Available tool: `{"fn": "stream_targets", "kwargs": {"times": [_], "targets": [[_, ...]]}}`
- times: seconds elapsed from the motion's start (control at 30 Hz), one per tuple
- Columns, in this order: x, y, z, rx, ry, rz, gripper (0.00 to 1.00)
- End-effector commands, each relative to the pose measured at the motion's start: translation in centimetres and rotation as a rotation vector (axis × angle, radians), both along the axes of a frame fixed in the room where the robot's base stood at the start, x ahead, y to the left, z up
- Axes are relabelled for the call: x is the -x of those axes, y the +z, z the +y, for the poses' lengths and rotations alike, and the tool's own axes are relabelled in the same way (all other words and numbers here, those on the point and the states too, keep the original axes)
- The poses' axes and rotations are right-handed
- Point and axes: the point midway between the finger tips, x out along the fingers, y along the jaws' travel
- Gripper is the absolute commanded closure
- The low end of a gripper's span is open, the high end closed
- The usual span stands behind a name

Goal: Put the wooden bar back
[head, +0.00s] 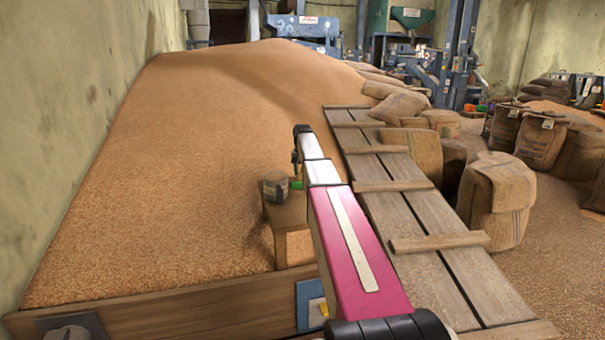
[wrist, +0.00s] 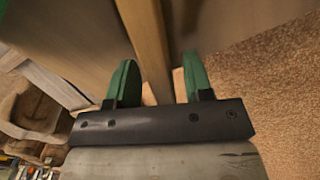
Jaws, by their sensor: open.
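In the wrist view my gripper (wrist: 158,70) is open, with a green finger on either side. A pale wooden bar (wrist: 150,40) runs from the top edge down into the gap between the fingers. The fingers look apart from it; whether either touches it I cannot tell. Its lower end is hidden behind the gripper body. In the head view my arm reaches forward over the grain, and a bit of green finger (head: 297,184) shows beside a small wooden stand (head: 294,243). The bar between the fingers cannot be made out there.
A dark tin (head: 275,187) stands on the stand, close to my gripper. A plank ramp (head: 400,205) with cross slats lies right of my arm. Full sacks (head: 497,198) stand beyond it. Heaped grain (head: 190,150) fills the left, behind a low board (head: 180,312).

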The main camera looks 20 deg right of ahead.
Motion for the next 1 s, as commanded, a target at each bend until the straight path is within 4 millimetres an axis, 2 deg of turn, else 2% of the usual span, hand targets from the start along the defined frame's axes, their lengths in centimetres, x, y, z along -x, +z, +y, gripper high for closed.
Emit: {"fn": "stream_targets", "kwargs": {"times": [0.5, 0.7, 1.0], "targets": [[-0.1, 9.3, 0.0, 0.001, 0.0, -0.002, 0.53], [0.0, 11.3, 0.0, 0.0, 0.0, -0.001, 0.53], [0.0, 11.7, 0.0, 0.0, 0.0, 0.0, 0.53]]}}
